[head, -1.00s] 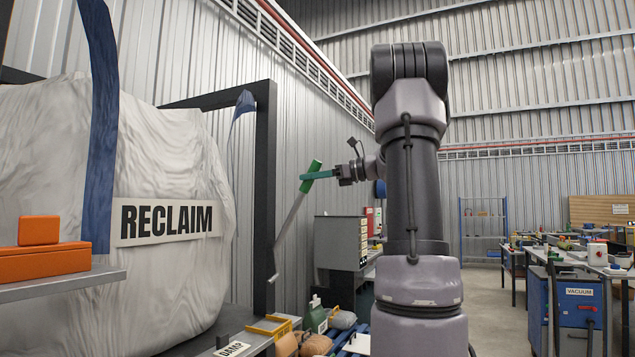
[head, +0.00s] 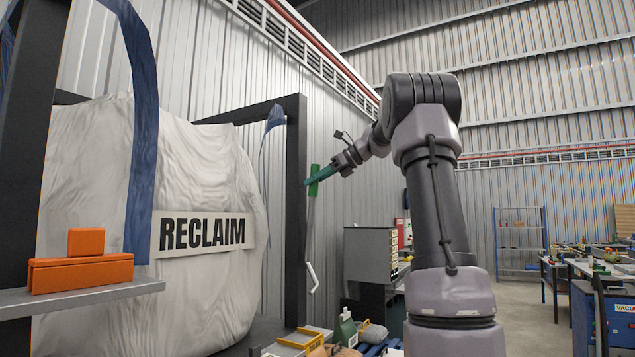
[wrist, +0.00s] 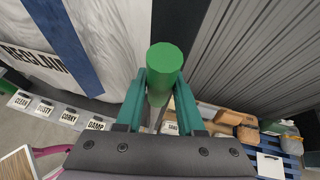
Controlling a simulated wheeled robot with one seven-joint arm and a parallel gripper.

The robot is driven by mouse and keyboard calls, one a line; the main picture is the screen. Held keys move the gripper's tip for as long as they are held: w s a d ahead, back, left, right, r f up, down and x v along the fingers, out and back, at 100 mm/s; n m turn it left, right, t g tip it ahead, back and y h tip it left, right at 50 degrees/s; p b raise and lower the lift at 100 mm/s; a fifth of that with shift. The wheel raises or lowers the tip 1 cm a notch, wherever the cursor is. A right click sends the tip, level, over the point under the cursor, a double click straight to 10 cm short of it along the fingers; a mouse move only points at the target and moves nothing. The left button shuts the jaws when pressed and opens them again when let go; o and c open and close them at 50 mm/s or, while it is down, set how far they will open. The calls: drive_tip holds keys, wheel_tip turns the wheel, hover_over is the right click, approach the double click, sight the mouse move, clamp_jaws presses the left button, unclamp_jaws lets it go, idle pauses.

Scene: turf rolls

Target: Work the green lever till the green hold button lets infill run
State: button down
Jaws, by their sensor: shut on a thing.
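The green lever has a green grip (head: 314,180) on a thin grey rod, which stands nearly upright beside the dark frame post in the head view. My gripper (head: 320,176) reaches to it from the right with teal fingers. In the wrist view the round end of the green grip (wrist: 165,62) sits between the two fingers of my gripper (wrist: 164,98), which are shut on it. The rod below is mostly hidden there. I cannot make out a green hold button in either view.
A big white bag marked RECLAIM (head: 190,190) hangs in the dark frame (head: 296,220) left of the lever. An orange block (head: 80,272) lies on a shelf at left. A grey cabinet (head: 369,256) stands behind. Sacks (wrist: 225,117) and a blue pallet (wrist: 291,144) lie below.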

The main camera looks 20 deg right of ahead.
drive_tip(key=c, duration=0.5)
unclamp_jaws()
drive_tip(key=v, duration=1)
drive_tip(key=shift+s+d+r, duration=0.15)
drive_tip(key=shift+s+d, duration=0.05)
drive_tip(key=shift+d, duration=0.1)
